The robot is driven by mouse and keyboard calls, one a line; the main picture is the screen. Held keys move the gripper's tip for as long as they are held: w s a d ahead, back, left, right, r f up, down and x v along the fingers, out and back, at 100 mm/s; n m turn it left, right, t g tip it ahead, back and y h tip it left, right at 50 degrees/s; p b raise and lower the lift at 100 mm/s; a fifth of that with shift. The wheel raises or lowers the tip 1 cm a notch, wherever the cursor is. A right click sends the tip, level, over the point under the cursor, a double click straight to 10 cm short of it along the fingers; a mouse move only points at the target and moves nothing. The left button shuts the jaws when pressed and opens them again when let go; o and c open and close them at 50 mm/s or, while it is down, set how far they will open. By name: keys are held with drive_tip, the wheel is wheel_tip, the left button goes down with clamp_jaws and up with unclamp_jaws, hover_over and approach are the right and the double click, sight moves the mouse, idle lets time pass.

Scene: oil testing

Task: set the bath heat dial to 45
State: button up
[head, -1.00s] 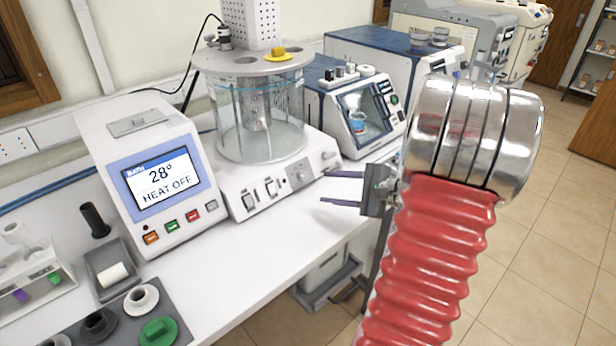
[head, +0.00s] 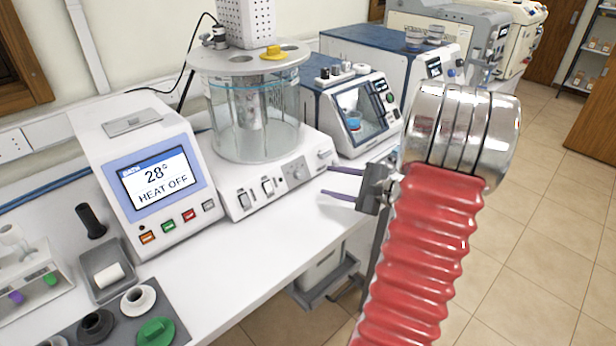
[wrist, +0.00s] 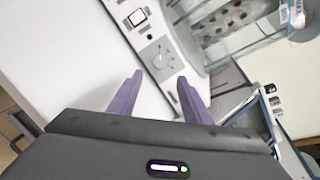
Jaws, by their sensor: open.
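The bath heat dial (head: 298,172) is a grey knob on the white front panel of the glass bath (head: 255,120). In the wrist view the dial (wrist: 159,57) lies beyond my fingers, a little above the gap between them. My gripper (head: 335,182) is open and empty, to the right of the dial in the head view and apart from it. Its purple fingers also show in the wrist view. The display (head: 154,178) reads 28° and HEAT OFF. The dial's setting is too small to read.
Two rocker switches (head: 255,190) sit left of the dial on the same panel. A blue and white instrument (head: 355,110) stands right of the bath. Small coloured buttons (head: 168,226) lie under the display. The bench front (head: 250,260) is clear.

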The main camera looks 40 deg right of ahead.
sight(303, 176)
drive_tip(key=x, duration=1)
drive_tip(key=shift+c, duration=0.4)
drive_tip(key=c, duration=0.9)
drive_tip(key=shift+d, duration=0.15)
drive_tip(key=shift+c, duration=0.3)
drive_tip(key=shift+f, duration=0.1)
